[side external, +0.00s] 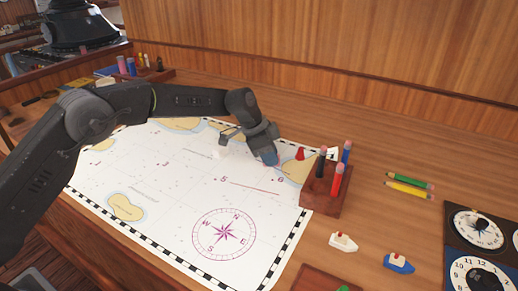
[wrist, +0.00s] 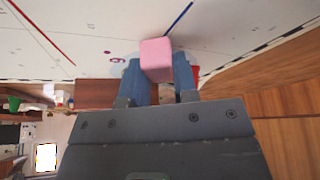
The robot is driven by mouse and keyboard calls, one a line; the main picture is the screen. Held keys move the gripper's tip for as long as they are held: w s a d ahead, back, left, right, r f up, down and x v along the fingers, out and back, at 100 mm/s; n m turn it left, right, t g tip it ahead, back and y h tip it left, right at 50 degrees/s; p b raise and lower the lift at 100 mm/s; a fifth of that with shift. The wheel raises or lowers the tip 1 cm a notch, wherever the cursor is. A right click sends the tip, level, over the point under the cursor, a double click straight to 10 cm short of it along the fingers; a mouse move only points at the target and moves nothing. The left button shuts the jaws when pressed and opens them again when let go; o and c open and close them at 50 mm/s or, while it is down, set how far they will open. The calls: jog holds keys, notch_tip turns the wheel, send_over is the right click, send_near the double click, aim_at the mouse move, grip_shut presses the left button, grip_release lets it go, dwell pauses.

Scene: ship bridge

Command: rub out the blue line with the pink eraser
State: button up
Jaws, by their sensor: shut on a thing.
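The pink eraser (wrist: 156,58) is held between the two blue fingertips of my gripper (wrist: 158,78). The blue line (wrist: 180,18) is drawn on the white chart and runs from the top of the wrist view down to the eraser's edge. The eraser covers whatever lies beneath it, and I cannot tell whether it touches the paper. In the side view my gripper (side external: 268,157) is low over the far right part of the chart (side external: 165,195). There the eraser is not distinguishable. A faint line (side external: 198,155) shows left of the gripper, its colour unclear.
A red line (side external: 255,187) lies on the chart nearer the front. A red cone (side external: 300,154) and a wooden pen holder (side external: 326,196) with several markers stand right of my gripper. Pencils (side external: 410,186) and toy boats (side external: 398,263) lie farther right.

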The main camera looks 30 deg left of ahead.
jog(key=d, duration=0.5)
jog(key=shift+s+d, duration=0.3)
jog(key=shift+s, duration=0.05)
send_near(261, 163)
jog(key=f, duration=0.1)
jog(key=w+f, duration=0.1)
jog(key=f, duration=0.1)
jog(key=w+d+f, duration=0.1)
jog(key=f, duration=0.1)
jog(key=shift+w, duration=0.15)
jog(key=shift+f, duration=0.5)
dwell(2.7)
jog(key=shift+d, duration=0.15)
dwell(0.5)
jog(key=shift+d, duration=1.1)
jog(key=shift+s+d, duration=0.15)
jog(key=shift+d, duration=0.4)
jog(key=shift+s+d, duration=0.15)
jog(key=shift+d, duration=0.4)
